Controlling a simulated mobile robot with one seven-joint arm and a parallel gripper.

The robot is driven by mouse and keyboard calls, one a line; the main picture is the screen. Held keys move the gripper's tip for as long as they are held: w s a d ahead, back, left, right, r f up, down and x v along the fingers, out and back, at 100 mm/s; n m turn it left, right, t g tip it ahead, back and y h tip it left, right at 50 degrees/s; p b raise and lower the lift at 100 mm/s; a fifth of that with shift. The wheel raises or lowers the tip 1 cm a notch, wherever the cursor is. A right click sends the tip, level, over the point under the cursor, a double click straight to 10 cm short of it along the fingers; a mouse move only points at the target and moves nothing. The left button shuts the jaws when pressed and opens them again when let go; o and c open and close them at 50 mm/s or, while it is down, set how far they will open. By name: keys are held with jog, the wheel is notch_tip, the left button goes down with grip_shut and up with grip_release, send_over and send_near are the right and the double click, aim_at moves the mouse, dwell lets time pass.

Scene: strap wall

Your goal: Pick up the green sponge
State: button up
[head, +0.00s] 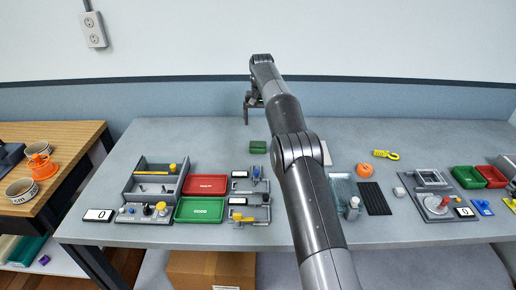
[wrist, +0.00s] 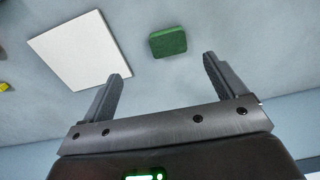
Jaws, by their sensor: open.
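The green sponge (head: 258,147) lies on the grey table, left of my arm in the head view. It is a small dark green block. In the wrist view the green sponge (wrist: 168,43) shows ahead of my fingertips, in line with the gap between them. My gripper (wrist: 164,68) is open and empty, and apart from the sponge. In the head view my gripper (head: 247,119) hangs behind the sponge, near the back of the table; part of it is hidden by my arm.
A white flat square (wrist: 80,50) lies beside the sponge. A red tray (head: 205,185) and a green tray (head: 201,210) are in front, to the left. A yellow clip-like thing (head: 386,154) and an orange object (head: 364,170) lie right of my arm. The table's back left is clear.

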aim_at(258, 146)
jog(key=f, duration=0.9)
jog(key=a+f, duration=0.1)
jog(key=f, duration=0.4)
jog(key=shift+w, duration=0.4)
jog(key=shift+c, duration=0.2)
jog(key=c, duration=1)
jog(key=shift+r, duration=0.15)
